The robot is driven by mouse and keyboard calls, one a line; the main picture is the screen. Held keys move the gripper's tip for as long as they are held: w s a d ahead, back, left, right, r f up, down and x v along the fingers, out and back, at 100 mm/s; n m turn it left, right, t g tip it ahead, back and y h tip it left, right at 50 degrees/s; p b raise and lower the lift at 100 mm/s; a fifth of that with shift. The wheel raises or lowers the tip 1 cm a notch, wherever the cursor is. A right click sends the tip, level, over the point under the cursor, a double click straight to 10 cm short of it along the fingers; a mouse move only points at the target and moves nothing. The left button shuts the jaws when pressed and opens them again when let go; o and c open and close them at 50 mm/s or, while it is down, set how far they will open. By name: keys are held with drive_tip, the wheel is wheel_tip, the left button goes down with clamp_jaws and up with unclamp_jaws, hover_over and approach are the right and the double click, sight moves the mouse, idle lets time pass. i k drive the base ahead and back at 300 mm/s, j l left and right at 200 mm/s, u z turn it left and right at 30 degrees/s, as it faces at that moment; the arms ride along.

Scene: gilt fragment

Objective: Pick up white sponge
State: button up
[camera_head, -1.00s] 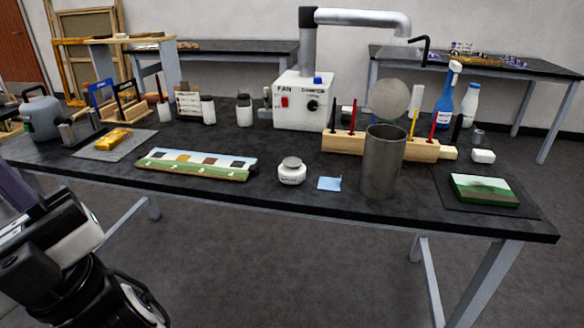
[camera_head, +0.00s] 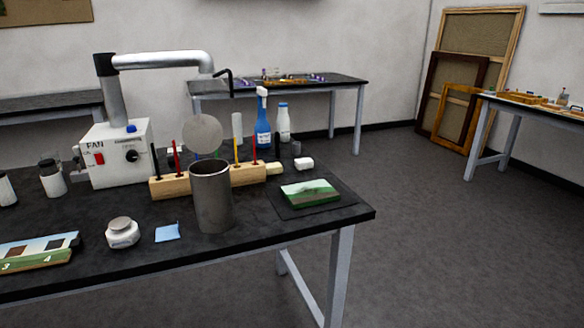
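A small white block (camera_head: 304,163), which looks like the white sponge, lies on the black tabletop (camera_head: 282,232) near its right end. It sits behind the green painted panel (camera_head: 310,193) and to the right of the wooden rack (camera_head: 170,187). Nothing covers it from this side. My gripper is not in view.
A tall grey metal cylinder (camera_head: 212,200) stands at the front. A blue spray bottle (camera_head: 263,130) and a white bottle (camera_head: 283,125) stand behind the block. A white jar (camera_head: 122,233) is at front left. The floor (camera_head: 450,250) right of the table is open.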

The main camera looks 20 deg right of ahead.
sight(307, 163)
drive_tip(key=i+l, duration=0.1)
drive_tip(key=l, duration=0.3)
drive_tip(key=i+l+z, duration=0.1)
drive_tip(key=l, duration=0.25)
drive_tip(key=i+l, duration=0.15)
drive_tip(key=l, duration=0.25)
drive_tip(key=i+l+z, duration=0.1)
drive_tip(key=l, duration=0.25)
drive_tip(key=i+l, duration=0.15)
drive_tip(key=l, duration=0.2)
